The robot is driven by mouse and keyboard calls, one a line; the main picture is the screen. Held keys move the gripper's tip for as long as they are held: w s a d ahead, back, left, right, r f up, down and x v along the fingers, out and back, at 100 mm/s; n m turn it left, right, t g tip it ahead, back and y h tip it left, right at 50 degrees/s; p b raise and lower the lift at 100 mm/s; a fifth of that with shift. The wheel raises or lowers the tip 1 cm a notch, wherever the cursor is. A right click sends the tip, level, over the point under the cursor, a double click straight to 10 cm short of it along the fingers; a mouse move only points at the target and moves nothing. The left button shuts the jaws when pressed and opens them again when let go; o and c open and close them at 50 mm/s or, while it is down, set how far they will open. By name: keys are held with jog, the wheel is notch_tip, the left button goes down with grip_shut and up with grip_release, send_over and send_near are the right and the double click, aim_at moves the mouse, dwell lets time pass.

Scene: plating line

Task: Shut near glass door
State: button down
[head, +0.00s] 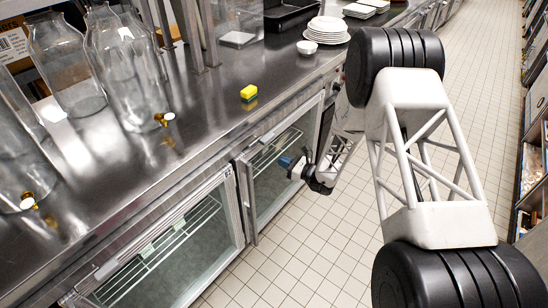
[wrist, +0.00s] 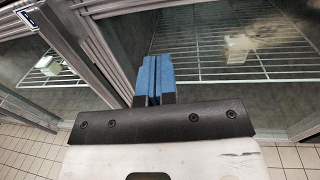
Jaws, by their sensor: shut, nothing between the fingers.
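The nearer glass door (head: 165,255) of the under-counter fridge is at the lower left of the head view, with a wire rack behind its pane. A second glass door (head: 283,160) is farther along. The metal frame edge (head: 246,203) between them appears to stand out from the front, but I cannot tell exactly how far either door is open. My gripper (head: 288,162) is in front of the farther pane, its blue fingers together and empty. In the wrist view the blue fingers (wrist: 153,77) point toward the fridge front beside upright frame bars (wrist: 92,45). Contact cannot be judged.
The tiled aisle floor (head: 300,265) is clear. Shelving (head: 535,150) lines the right side.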

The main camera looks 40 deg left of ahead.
jog(key=shift+d, duration=2.95)
jog(key=s+d+r+n+g+h, duration=0.1)
jog(key=s+d+r+n+h, duration=0.15)
jog(key=d+r, duration=0.7)
jog(key=s+d+r+n+g+h, duration=0.15)
jog(key=d+r+n, duration=0.25)
jog(key=d+r, duration=0.5)
jog(key=s+d+r+n+h, duration=0.35)
jog(key=d+r, duration=0.45)
jog(key=r, duration=0.3)
jog(key=s+d+r+n+t+h, duration=0.2)
jog(key=s+d, duration=0.5)
jog(key=d, duration=0.4)
jog(key=s+d+r+n+t+h, duration=0.2)
jog(key=s+d+r+h, duration=0.3)
jog(key=s+d, duration=0.3)
jog(key=s+d+r+n+t+h, duration=0.2)
jog(key=s+d+r, duration=0.3)
jog(key=d, duration=1)
jog(key=s+t+h, duration=0.1)
jog(key=s, duration=0.2)
jog(key=shift+d+r, duration=0.2)
jog(key=shift+d, duration=0.05)
